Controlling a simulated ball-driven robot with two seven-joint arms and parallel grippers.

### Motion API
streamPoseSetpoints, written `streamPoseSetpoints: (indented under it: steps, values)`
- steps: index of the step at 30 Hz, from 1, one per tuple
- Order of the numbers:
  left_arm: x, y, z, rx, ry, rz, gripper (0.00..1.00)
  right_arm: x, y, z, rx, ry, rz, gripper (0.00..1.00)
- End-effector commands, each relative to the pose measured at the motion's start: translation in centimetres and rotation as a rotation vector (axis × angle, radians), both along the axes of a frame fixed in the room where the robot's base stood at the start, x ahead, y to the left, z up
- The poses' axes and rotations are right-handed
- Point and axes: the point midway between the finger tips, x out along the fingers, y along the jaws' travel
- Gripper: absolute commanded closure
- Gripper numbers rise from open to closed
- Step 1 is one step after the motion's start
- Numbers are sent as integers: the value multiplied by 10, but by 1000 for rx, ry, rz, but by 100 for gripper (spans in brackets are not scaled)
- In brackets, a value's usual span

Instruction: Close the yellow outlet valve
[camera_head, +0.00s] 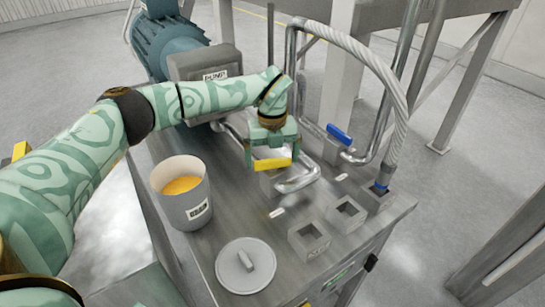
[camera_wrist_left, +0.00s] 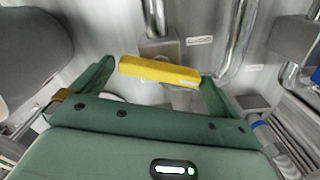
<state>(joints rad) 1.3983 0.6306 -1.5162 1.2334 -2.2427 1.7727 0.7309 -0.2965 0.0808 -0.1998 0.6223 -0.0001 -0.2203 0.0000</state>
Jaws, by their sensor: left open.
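The yellow outlet valve handle (camera_head: 272,164) is a short yellow bar on the steel pipework at the middle of the machine top. In the left wrist view the yellow handle (camera_wrist_left: 159,71) lies crosswise between my fingers. My left gripper (camera_head: 271,155) is open, pointing down over the handle, with one finger near each end of it. In the left wrist view the gripper (camera_wrist_left: 156,82) has its fingers spread wide. I cannot tell whether either finger touches the handle. The valve body below is partly hidden. My right gripper is not in view.
A blue-handled valve (camera_head: 339,134) stands to the right, by a ribbed hose (camera_head: 385,75). A bucket of orange contents (camera_head: 197,215) stands to the left. A round lid (camera_head: 245,265) and square holders (camera_head: 309,240) are at the front. A pump motor (camera_head: 168,45) is behind.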

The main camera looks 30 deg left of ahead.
Motion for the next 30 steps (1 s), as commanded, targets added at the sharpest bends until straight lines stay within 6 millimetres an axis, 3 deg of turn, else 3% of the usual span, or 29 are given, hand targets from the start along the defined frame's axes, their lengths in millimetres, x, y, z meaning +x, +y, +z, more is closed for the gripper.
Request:
streamPoseSetpoints:
  steps: [11, 15, 20, 30]
  values:
    - [0, 0, -8, 0, -1, -1, 0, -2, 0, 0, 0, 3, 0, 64]
    - [0, 0, -8, 0, -1, -1, 32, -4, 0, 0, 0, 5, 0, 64]
    - [0, 0, -7, 1, -1, 20, 32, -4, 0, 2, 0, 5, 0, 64]
    - [0, 0, -6, 0, -1, 364, 32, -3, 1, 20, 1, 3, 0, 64]
